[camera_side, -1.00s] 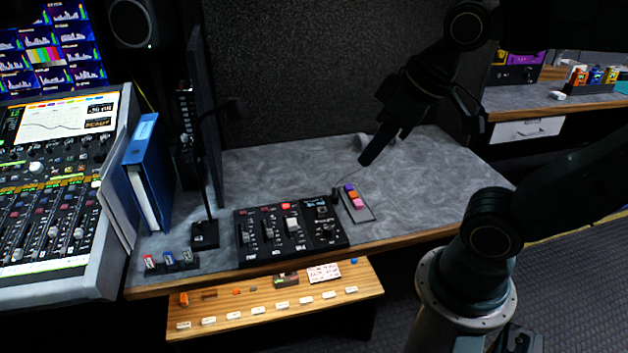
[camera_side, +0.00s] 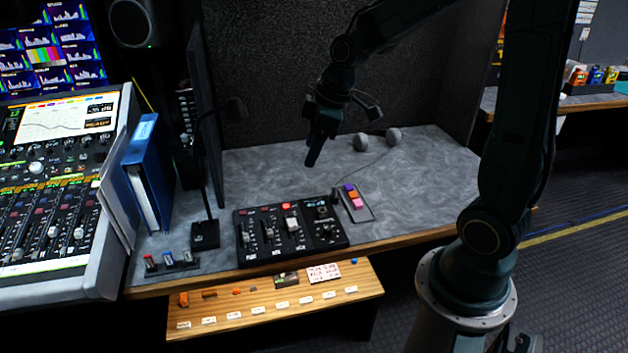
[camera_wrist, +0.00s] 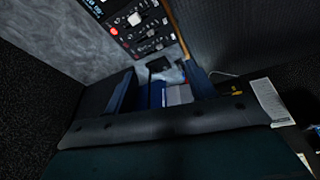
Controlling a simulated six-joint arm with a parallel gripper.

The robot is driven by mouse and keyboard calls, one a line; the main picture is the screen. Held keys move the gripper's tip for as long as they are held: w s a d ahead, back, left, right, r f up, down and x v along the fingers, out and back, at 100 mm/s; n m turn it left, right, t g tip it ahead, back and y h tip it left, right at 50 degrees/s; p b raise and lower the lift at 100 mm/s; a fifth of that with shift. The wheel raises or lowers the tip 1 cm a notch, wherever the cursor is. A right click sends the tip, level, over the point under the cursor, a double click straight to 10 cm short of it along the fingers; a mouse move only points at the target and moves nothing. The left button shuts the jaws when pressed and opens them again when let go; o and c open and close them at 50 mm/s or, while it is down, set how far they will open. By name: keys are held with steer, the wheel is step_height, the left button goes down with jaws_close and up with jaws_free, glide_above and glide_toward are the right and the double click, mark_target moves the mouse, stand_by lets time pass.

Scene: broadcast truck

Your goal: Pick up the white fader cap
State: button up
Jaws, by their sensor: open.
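The white fader cap (camera_side: 292,223) stands on the black fader panel (camera_side: 262,255), in the column under a lit red button. The cap also shows in the wrist view (camera_wrist: 134,18), near the top edge. My gripper (camera_side: 314,160) is open and hangs in the air above and behind the panel, clear of the cap. Its two dark blue fingers show in the wrist view (camera_wrist: 160,76) with nothing held between them.
A purple, orange and pink button box (camera_side: 354,200) sits right of the panel. A gooseneck lamp or microphone base (camera_side: 205,235) and blue binder (camera_side: 150,172) stand left. A wooden shelf (camera_side: 240,325) juts out below. The grey desktop (camera_side: 425,185) is clear at right.

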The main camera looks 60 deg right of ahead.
steer(key=w+d+f+n+y, duration=0.1)
steer(key=w+d+f, duration=0.2)
steer(key=f, duration=0.5)
steer(key=w+d+f+n+y, duration=0.1)
steer(key=w+d+f+n, duration=0.1)
steer(key=d+f, duration=0.3)
step_height(320, 180, down, 3)
steer(key=shift+w+d, duration=0.35)
steer(key=shift+w, duration=0.05)
glide_above(292, 222)
steer(key=s+d, duration=0.2)
steer(key=f, duration=0.7)
steer(key=shift+a+f, duration=0.2)
steer(key=shift+a, duration=0.05)
steer(key=shift+w+f, duration=0.1)
steer(key=shift+f, duration=0.2)
steer(key=shift+a+f, duration=0.1)
steer(key=shift+d+x, duration=0.2)
steer(key=shift+x, duration=2.3)
steer(key=shift+c, duration=0.3)
